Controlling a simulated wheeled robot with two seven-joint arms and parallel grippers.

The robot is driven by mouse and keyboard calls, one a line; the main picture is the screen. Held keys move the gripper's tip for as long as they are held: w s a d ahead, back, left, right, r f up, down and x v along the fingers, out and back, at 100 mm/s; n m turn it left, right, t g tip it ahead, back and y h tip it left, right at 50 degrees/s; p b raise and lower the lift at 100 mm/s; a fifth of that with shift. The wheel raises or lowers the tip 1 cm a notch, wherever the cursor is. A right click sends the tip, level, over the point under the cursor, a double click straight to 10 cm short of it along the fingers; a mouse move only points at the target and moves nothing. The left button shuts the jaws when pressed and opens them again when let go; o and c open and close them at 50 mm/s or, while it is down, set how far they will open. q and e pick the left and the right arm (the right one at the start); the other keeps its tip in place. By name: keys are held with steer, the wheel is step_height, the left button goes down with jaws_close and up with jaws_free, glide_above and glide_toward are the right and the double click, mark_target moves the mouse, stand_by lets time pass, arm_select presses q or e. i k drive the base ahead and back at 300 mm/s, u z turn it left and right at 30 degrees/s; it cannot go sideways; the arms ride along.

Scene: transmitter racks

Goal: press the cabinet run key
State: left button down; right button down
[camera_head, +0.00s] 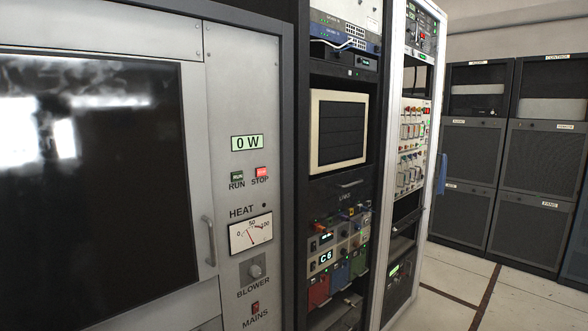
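The cabinet (235,80) is a grey metal transmitter cabinet filling the left of the head view. On its right strip is the run key (237,177), a small dark green key labelled RUN. The red stop key (261,172), labelled STOP, is just to its right and looks lit. Neither of my grippers is in view, and nothing covers the keys.
Below the keys are a HEAT meter (250,233), a BLOWER knob (255,271) and a red MAINS switch (255,308). A door handle (210,240) sticks out left of the meter. Equipment racks (301,120) stand to the right. Tiled floor (450,285) is open at lower right.

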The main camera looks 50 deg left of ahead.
mark_target(238, 175)
steer(key=i, duration=2.25)
steer(key=u, duration=2.4)
